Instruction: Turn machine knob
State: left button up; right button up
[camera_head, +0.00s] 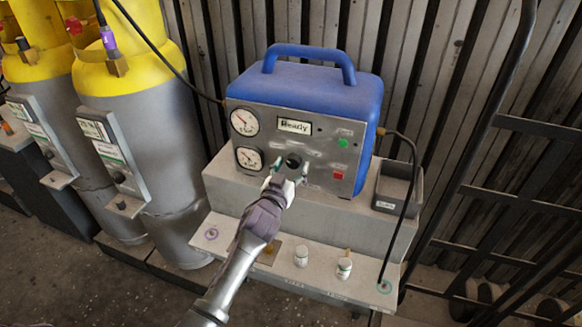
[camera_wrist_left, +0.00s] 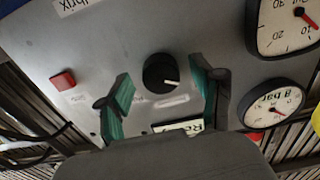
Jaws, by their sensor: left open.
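The machine (camera_head: 318,93) has a blue case with a handle and a grey front panel. A round black knob (camera_head: 293,161) is on the panel, right of the lower gauge; in the left wrist view the knob (camera_wrist_left: 160,73) shows a white pointer mark. My left gripper (camera_head: 285,178) reaches up to the panel at the knob. In the wrist view its green-padded fingers (camera_wrist_left: 163,98) are spread on either side of the knob, with visible gaps. Whether the tips touch the panel I cannot tell. My right gripper is in neither view.
The panel also carries two gauges (camera_head: 244,122), a display reading "Ready" (camera_head: 294,125), a green button (camera_head: 343,143) and a red button (camera_head: 338,174). Small jars (camera_head: 301,256) stand on the lower ledge. A grey bin (camera_head: 392,191) is at right, yellow-topped cylinders (camera_head: 145,130) at left.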

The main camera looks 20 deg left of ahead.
pick_arm(q)
jog(key=c, duration=1.1)
jog(key=shift+c, duration=0.2)
jog(key=m, duration=0.5)
jog(key=shift+m, duration=0.4)
jog(key=m, duration=0.5)
jog(key=shift+a+m, duration=0.1)
jog(key=shift+m, duration=0.3)
jog(key=o, duration=1.1)
